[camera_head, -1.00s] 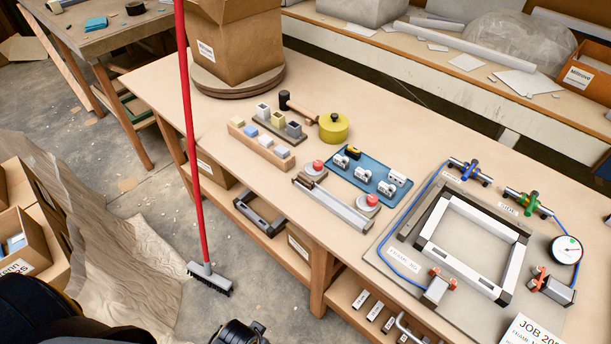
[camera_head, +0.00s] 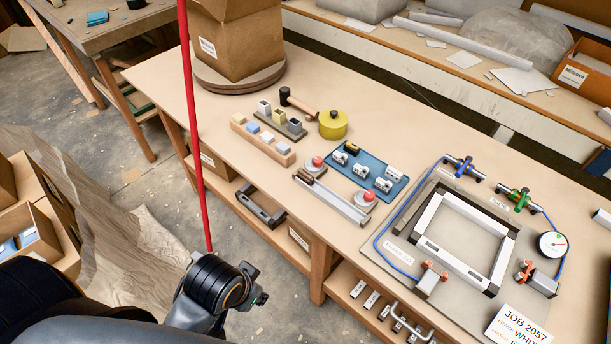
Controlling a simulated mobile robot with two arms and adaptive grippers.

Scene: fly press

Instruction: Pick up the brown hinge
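A blue tray (camera_head: 367,172) lies on the bench and holds several small white hinge-like parts (camera_head: 360,171). A small black and yellow item (camera_head: 352,149) sits at the tray's far-left edge. I cannot make out a clearly brown hinge on the tray or elsewhere. My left arm comes in from the lower left, and a dark round joint of it shows in front of the bench. No gripper fingers can be seen on it. My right gripper is not in view.
A yellow round container (camera_head: 333,125), a hammer (camera_head: 300,102), a wooden block rack (camera_head: 262,140) and a metal rail (camera_head: 332,200) surround the tray. A white and black frame (camera_head: 465,238) lies right.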

